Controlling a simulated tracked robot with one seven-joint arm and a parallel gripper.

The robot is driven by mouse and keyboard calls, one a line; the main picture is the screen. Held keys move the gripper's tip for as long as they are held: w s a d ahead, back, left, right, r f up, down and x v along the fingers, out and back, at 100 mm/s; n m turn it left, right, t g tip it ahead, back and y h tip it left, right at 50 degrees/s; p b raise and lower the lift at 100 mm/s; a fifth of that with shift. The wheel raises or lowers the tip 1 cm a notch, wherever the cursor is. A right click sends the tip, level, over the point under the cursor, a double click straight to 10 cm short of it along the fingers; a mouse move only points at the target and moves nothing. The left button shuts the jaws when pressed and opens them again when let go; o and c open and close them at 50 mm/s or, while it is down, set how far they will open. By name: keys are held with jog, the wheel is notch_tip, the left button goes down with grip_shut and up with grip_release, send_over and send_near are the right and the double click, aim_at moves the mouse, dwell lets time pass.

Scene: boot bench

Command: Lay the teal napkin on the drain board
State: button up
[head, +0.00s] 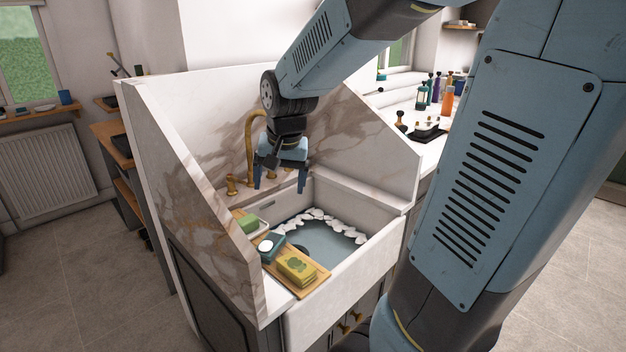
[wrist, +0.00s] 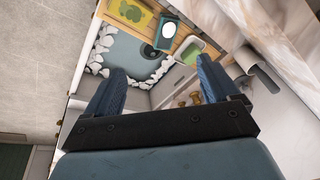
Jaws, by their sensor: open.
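A small teal piece with a white oval on top (head: 271,246) lies on the wooden board (head: 317,284) at the sink's left side. It is the only teal, napkin-like thing I make out, and I cannot tell whether it is cloth or a dish. It also shows in the wrist view (wrist: 167,33), overlapping the board's edge. My gripper (head: 279,188) hangs above the back of the sink, pointing down, open and empty. In the wrist view, both fingers (wrist: 161,66) are apart with nothing between them, and the teal piece lies beyond their tips.
A folded yellow piece with a green print (head: 297,268) and a green block in a pale dish (head: 248,224) flank the teal piece. The sink (head: 345,277) holds bluish water edged with white lumps. Brass taps (head: 249,150) and marble walls stand close to my gripper.

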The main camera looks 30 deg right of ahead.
jog(key=s+r+n+t, duration=0.1)
jog(key=s+r+n, duration=0.1)
jog(key=s, duration=0.5)
jog(key=s+r+n+t, duration=0.1)
jog(key=s+r+n, duration=0.2)
jog(key=s+r, duration=0.2)
jog(key=shift+s+d, duration=0.2)
jog(key=shift+s, duration=1.4)
